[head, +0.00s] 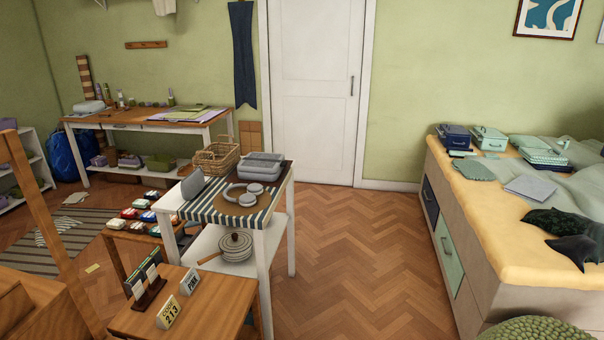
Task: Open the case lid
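Several case-like boxes are in the head view, and I cannot tell which one the task means. Neither of my grippers is in view.
The bed (520,270) also bears folded cloths and dark green leaf-shaped pieces. The white side table (259,233) holds headphones (245,194) and a wicker basket (216,156). A wooden stand with signs (168,311) is in front. The herringbone floor (360,260) between table and bed is clear.

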